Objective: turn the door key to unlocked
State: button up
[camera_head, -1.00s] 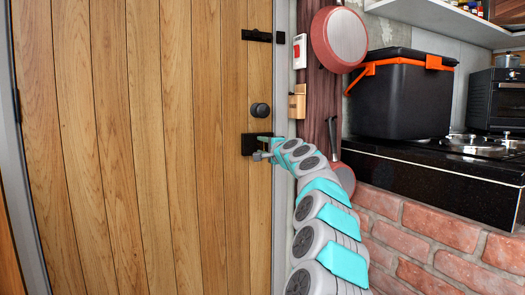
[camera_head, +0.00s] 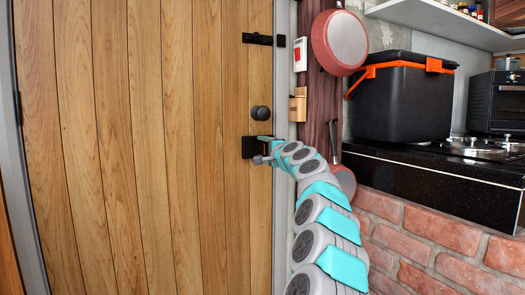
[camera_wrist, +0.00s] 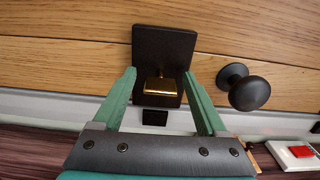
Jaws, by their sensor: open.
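The door key shows as a brass piece (camera_wrist: 160,87) standing out from a dark square lock plate (camera_wrist: 163,50) in the wrist view. The plate (camera_head: 249,147) is also seen on the right edge of the wooden door (camera_head: 150,150) in the head view, where my arm hides the key. My gripper (camera_wrist: 159,80) is open, its two green fingers on either side of the brass piece. I cannot tell whether the fingers touch it. In the head view my gripper (camera_head: 264,146) is small and partly hidden at the plate.
A round dark knob (camera_head: 260,113) is above the plate, and a dark bolt (camera_head: 257,38) is higher up. A red-and-white switch (camera_head: 299,53) and hanging pans (camera_head: 339,42) are right of the door frame. A brick plinth (camera_head: 430,230) with a black counter stands at the right.

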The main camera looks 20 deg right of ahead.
jog(key=shift+s, duration=0.15)
jog(key=shift+s+d+r, duration=0.1)
jog(key=shift+s+d, duration=0.1)
jog(key=shift+s, duration=0.35)
jog(key=s, duration=0.6)
jog(key=shift+s, duration=0.2)
